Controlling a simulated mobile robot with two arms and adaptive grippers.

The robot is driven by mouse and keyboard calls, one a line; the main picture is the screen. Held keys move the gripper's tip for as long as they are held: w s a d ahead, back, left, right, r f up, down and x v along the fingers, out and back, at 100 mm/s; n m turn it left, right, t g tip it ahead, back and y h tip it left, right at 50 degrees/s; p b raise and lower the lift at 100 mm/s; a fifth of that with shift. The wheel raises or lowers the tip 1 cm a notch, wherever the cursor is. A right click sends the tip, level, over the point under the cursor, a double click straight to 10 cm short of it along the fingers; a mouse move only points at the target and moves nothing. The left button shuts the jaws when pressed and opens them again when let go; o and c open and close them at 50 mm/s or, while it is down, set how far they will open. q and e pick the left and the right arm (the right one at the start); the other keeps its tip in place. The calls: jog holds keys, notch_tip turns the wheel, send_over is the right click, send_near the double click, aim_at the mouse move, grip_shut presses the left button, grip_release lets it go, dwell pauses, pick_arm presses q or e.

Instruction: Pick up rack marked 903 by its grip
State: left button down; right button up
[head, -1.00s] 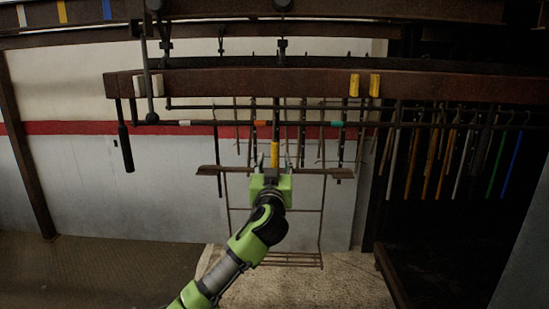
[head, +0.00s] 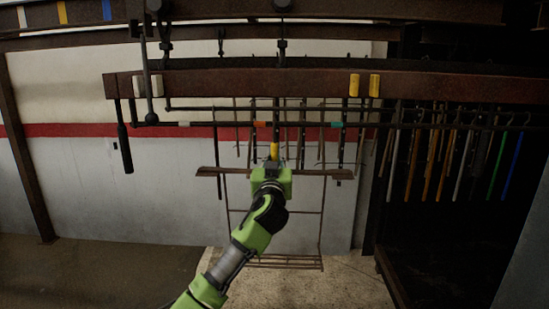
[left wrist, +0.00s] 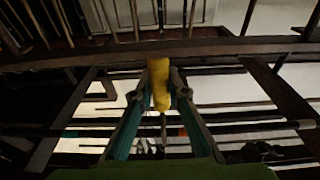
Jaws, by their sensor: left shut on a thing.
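A rusty wire rack (head: 322,215) hangs in the middle of the head view, with a brown crossbar and a wire shelf at the bottom. Its yellow grip (head: 275,150) stands above the crossbar, and its upright goes up toward the rail. My left gripper (head: 274,163) is shut on this grip from the front. In the left wrist view the two fingers (left wrist: 158,92) press on both sides of the yellow grip (left wrist: 160,72). The mark 903 cannot be read. My arm and gripper hide the middle of the rack. My right gripper is not in view.
A brown beam (head: 250,83) with yellow and white bands runs above the rack. A dark handle (head: 125,148) hangs at left. Racks with orange (head: 262,124) and green (head: 337,125) marks hang behind. Several coloured rods hang at right. The floor at left is clear.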

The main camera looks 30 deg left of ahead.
aim_at(274, 147)
pick_arm(q)
jog(key=shift+r, duration=0.2)
jog(key=shift+r+p, duration=0.95)
jog(key=shift+r, duration=0.55)
jog(key=r+v, duration=0.1)
jog(key=v, duration=0.8)
jog(key=shift+r, duration=0.2)
jog(key=shift+f, duration=0.1)
